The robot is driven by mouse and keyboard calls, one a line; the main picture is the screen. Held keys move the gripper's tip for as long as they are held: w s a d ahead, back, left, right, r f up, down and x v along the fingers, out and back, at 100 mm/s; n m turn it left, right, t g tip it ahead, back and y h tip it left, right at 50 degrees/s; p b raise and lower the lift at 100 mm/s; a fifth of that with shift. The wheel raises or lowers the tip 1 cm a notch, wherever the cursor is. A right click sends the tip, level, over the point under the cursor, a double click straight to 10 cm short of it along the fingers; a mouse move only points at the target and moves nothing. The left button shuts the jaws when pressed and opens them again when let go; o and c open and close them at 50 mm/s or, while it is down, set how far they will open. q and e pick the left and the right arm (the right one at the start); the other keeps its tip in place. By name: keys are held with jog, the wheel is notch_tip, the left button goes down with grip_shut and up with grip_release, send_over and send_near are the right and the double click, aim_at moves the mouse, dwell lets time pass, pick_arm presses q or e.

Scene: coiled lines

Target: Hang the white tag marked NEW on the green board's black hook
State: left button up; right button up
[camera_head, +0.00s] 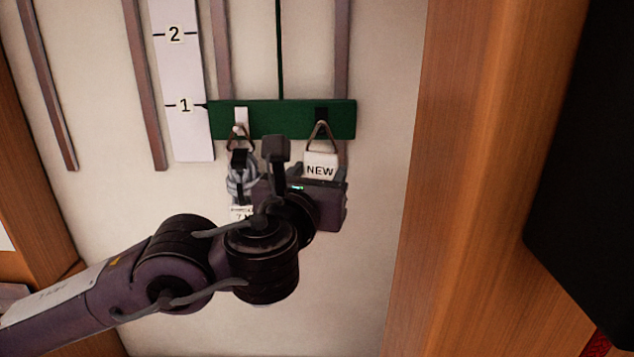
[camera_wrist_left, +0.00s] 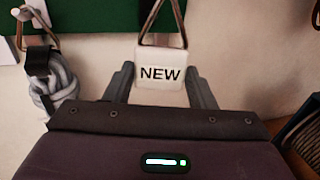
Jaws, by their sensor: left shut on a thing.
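The white tag marked NEW (camera_head: 320,160) is upright between the fingers of my left gripper (camera_head: 320,173), which is shut on it. In the left wrist view the tag (camera_wrist_left: 160,63) shows between the fingertips (camera_wrist_left: 161,84). Its brown loop (camera_head: 313,138) rises to a peak in front of the green board (camera_head: 281,122), at the black hook (camera_head: 321,114). I cannot tell whether the loop is around the hook or only in front of it. My right gripper is not in view.
A white hook (camera_head: 241,116) on the board's left holds a brown loop with a grey coiled line (camera_wrist_left: 56,88) below it, close beside my left gripper. A white strip (camera_head: 183,80) marked 1 and 2 stands left. A wooden panel (camera_head: 465,150) rises at right.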

pick_arm(q)
jog(key=shift+w+f, duration=0.1)
jog(key=shift+w, duration=1)
jog(key=shift+w+f+b, duration=0.1)
jog(key=shift+w+b, duration=0.35)
jog(key=shift+w, duration=0.75)
jog(key=shift+f, duration=0.15)
jog(key=shift+w+f+b, duration=0.3)
jog(key=shift+w+b, duration=0.2)
jog(key=shift+b, duration=0.35)
jog(key=shift+f, duration=0.1)
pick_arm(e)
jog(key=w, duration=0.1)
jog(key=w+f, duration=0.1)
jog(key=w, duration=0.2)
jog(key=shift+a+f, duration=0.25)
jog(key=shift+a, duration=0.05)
pick_arm(q)
jog(key=shift+w+b, duration=0.1)
jog(key=shift+b, duration=0.2)
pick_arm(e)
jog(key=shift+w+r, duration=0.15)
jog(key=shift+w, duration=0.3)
